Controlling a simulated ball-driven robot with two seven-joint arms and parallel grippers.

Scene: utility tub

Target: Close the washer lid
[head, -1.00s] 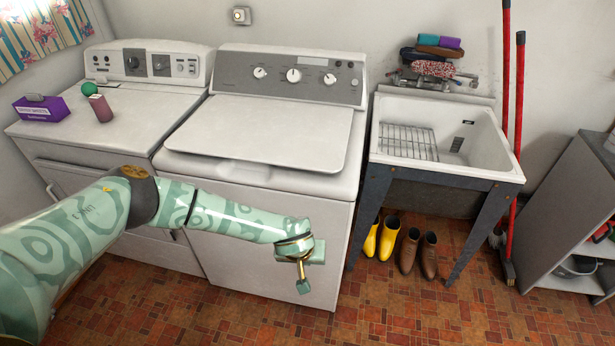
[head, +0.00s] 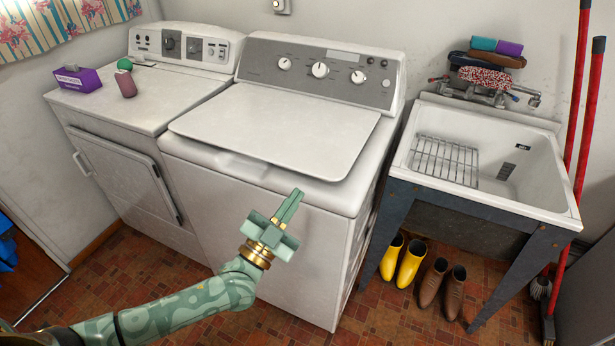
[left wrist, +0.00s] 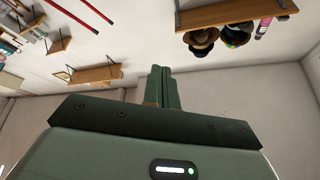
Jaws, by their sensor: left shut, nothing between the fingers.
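The washer (head: 270,235) is the white top-loading machine in the middle of the head view, with a grey control panel. Its lid (head: 275,125) lies down over the top, nearly flat. The lid's front edge looks slightly above the body, but I cannot tell if it is fully seated. My left gripper (head: 296,197) is in front of the washer near its front right, fingers pointing up, shut and empty. It looks apart from the lid. In the left wrist view its shut fingers (left wrist: 160,72) point towards a wall and the ceiling. My right gripper is not in view.
A dryer (head: 120,150) stands left of the washer, with a purple box (head: 77,79) and a pink bottle (head: 127,87) on top. A utility tub (head: 490,160) stands to the right, with yellow boots (head: 408,262) and brown boots below. The floor before the washer is open.

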